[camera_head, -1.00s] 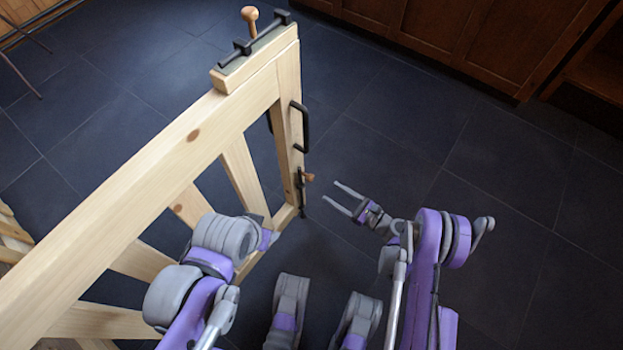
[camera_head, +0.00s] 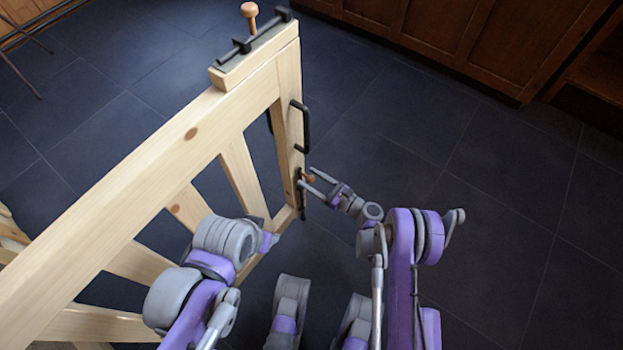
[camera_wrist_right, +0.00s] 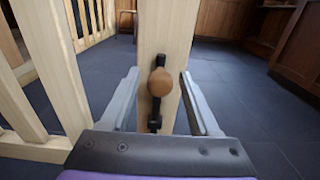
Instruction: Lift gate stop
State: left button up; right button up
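The wooden gate (camera_head: 140,180) stands on the left, its end post (camera_head: 288,100) toward the middle. Low on that post is the gate stop, a round brown wooden knob (camera_head: 309,178) on a black vertical rod; the knob (camera_wrist_right: 160,82) also shows in the right wrist view. My right gripper (camera_head: 311,182) is open at the knob. In the wrist view, its fingers (camera_wrist_right: 158,96) stand apart on both sides of the post and knob, with gaps to the knob. My left arm (camera_head: 215,255) is beside the gate; its gripper (camera_head: 268,240) is small and partly hidden, and its fingers cannot be made out.
A black handle (camera_head: 304,125) sits on the post above the knob. A second knob (camera_head: 250,12) with a black bolt is on the gate's top. Wooden cabinets (camera_head: 440,40) stand at the back. The dark tiled floor (camera_head: 500,200) on the right is clear.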

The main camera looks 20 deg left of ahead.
grip_shut()
dwell(1.2)
